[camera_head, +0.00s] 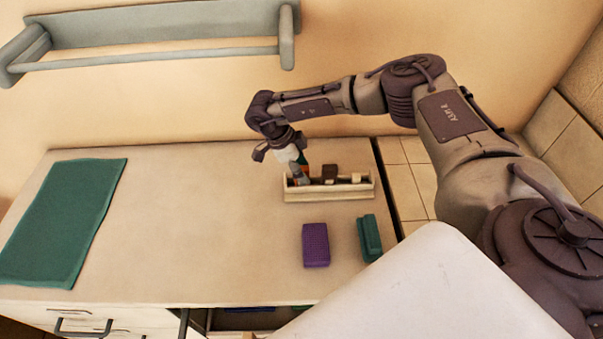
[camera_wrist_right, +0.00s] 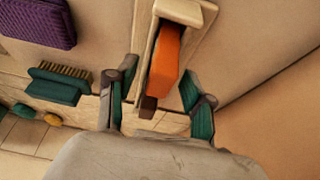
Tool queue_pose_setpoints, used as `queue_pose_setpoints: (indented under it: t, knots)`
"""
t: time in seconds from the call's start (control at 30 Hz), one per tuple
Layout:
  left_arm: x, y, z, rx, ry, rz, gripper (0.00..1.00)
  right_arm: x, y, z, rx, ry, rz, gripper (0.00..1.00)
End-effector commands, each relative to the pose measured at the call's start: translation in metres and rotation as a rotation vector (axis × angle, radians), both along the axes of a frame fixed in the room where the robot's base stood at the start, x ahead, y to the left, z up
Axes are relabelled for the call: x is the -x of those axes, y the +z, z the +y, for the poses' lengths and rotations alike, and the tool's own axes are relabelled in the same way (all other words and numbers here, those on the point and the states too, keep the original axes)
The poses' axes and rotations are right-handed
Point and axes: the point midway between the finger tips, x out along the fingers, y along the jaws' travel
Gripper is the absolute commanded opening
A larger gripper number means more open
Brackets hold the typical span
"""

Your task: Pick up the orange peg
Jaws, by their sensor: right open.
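The orange peg (camera_wrist_right: 166,55) stands out in the right wrist view, inside a narrow cream wooden box (camera_head: 330,194). In the head view it is mostly hidden by my gripper. My right gripper (camera_head: 290,168) is over the left end of the box, pointing down. In the wrist view my right gripper (camera_wrist_right: 158,82) is open, with one green-padded finger on either side of the orange peg. Whether the fingers touch it I cannot tell. A dark brown block (camera_wrist_right: 148,107) shows just below the peg in that view. My left gripper is not in view.
Other small blocks (camera_head: 329,172) sit in the box. A purple sponge (camera_head: 316,245) and a green brush (camera_head: 369,238) lie in front of it. A green cloth (camera_head: 60,220) lies at the left. A grey wall rack (camera_head: 160,25) hangs behind. The counter's middle is clear.

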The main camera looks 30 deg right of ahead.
Motion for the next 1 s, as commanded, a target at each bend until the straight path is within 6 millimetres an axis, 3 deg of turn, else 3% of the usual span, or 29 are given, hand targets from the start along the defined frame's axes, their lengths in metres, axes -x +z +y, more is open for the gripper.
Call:
queue_pose_setpoints:
  t: [0.03, 0.3, 0.73, 1.0]
  knots:
    - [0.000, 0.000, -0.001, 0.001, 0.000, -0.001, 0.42, 0.000, 0.000, 0.000, 0.000, 0.000, 0.000, 0.47]
    - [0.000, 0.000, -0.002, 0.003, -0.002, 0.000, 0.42, 0.000, 0.000, 0.000, 0.000, 0.000, 0.000, 0.03]
    - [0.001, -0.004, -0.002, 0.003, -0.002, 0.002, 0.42, -0.001, 0.006, 0.000, -0.001, -0.001, -0.001, 0.03]
    - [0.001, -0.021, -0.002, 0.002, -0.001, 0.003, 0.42, 0.000, 0.041, 0.000, -0.002, 0.000, -0.005, 0.03]
